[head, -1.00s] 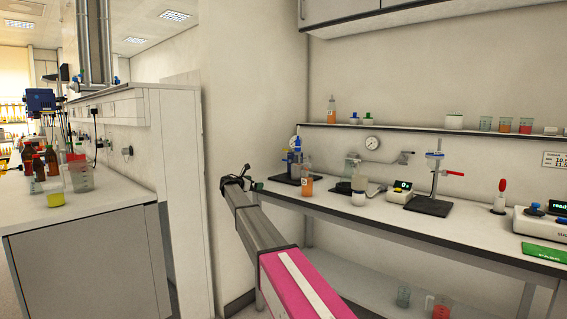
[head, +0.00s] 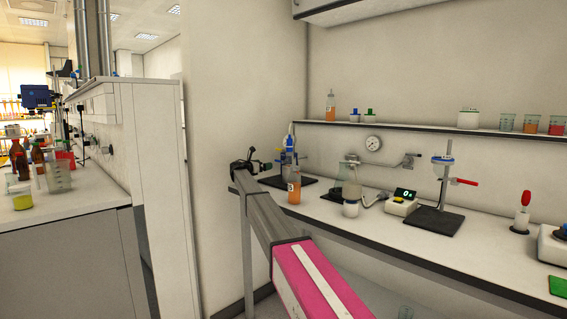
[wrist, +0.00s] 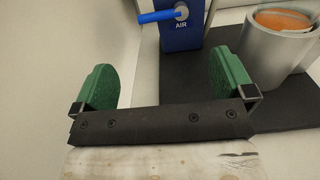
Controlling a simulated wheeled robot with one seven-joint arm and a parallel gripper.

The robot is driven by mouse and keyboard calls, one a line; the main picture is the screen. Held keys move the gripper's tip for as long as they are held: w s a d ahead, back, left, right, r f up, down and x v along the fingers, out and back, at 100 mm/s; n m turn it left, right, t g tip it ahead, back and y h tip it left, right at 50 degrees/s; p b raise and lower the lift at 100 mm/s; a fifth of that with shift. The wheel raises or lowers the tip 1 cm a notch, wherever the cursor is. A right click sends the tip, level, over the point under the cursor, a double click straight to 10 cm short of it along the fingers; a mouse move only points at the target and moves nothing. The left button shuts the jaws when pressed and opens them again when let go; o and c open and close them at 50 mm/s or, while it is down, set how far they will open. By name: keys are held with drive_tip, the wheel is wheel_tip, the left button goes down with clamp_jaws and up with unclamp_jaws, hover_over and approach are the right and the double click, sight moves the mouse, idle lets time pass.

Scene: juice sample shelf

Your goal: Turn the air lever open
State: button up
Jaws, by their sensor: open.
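The air lever (wrist: 156,16) is a blue handle pointing left from a round metal pivot in the wrist view. It sits on a blue block (wrist: 181,39) marked AIR. In the head view the blue-topped device (head: 289,146) stands at the left end of the bench. My gripper (wrist: 166,78) is open, its two green pads apart and nothing between them. The lever and block lie just beyond the pads, apart from them. In the head view my gripper (head: 257,164) is small and dark, just left of the device.
A metal cylinder with orange contents (wrist: 278,45) stands right of the right pad on a dark base plate (wrist: 200,88). A pale wall (wrist: 60,50) is on the left. An orange bottle (head: 294,188) stands at the bench's front edge.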

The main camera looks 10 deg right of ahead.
sight(278, 161)
drive_tip(key=x, duration=1.1)
drive_tip(key=c, duration=1.1)
